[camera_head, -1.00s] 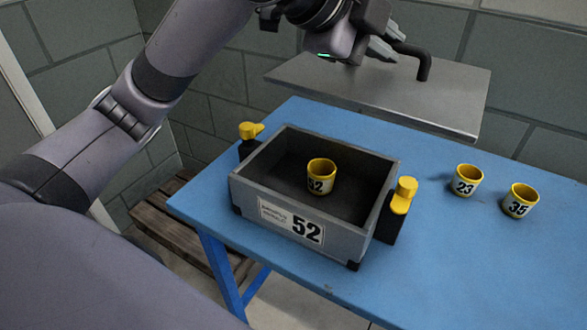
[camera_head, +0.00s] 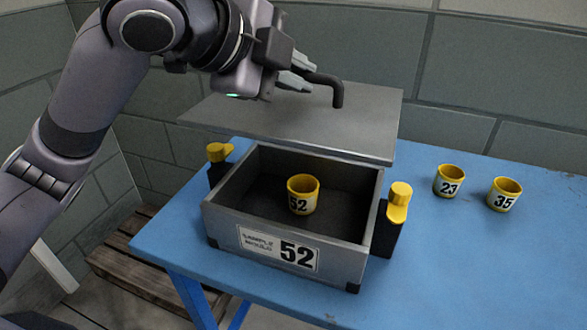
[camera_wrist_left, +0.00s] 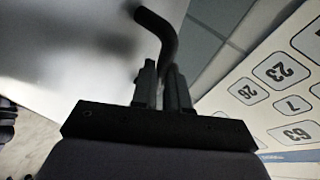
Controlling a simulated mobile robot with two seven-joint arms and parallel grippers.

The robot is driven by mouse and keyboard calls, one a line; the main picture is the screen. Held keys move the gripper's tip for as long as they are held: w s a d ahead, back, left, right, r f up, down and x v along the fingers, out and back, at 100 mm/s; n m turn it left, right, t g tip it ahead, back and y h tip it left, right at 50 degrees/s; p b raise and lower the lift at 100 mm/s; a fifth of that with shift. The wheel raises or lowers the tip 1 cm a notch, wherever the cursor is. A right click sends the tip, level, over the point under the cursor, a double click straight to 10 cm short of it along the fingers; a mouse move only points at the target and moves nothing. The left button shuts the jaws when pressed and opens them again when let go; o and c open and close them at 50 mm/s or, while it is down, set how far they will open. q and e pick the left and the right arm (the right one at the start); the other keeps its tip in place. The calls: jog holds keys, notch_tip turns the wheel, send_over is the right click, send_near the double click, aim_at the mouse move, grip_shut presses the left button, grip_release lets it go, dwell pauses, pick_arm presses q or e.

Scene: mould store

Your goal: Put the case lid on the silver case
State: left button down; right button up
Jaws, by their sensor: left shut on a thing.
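The silver case (camera_head: 222,228) stands open on the blue table, with a "52" label on its front. A yellow-rimmed cup marked 52 (camera_head: 303,206) is inside it. The case lid (camera_head: 372,118) is a flat grey plate with a black bent handle (camera_head: 335,90). My left gripper (camera_head: 300,80) is shut on the handle and holds the lid above and behind the case's back edge. In the left wrist view the gripper's fingers (camera_wrist_left: 160,88) close around the handle (camera_wrist_left: 163,35) over the lid (camera_wrist_left: 70,60). My right gripper is out of view.
Yellow-topped black clamps stand at the case's left (camera_head: 218,165) and right (camera_head: 390,225). Cups marked 23 (camera_head: 448,181) and 35 (camera_head: 503,194) stand on the blue table (camera_head: 460,270) to the right. A wooden pallet (camera_head: 135,280) lies on the floor at left.

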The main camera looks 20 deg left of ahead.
pick_arm(q)
notch_tip(320, 180, down, 13)
jog(key=b, duration=0.3)
jog(key=shift+f, duration=0.15)
jog(key=shift+f, duration=0.2)
jog(key=c, duration=1.1)
grip_release()
jog(key=b+v, duration=0.2)
jog(key=v, duration=1)
jog(key=shift+r, duration=0.25)
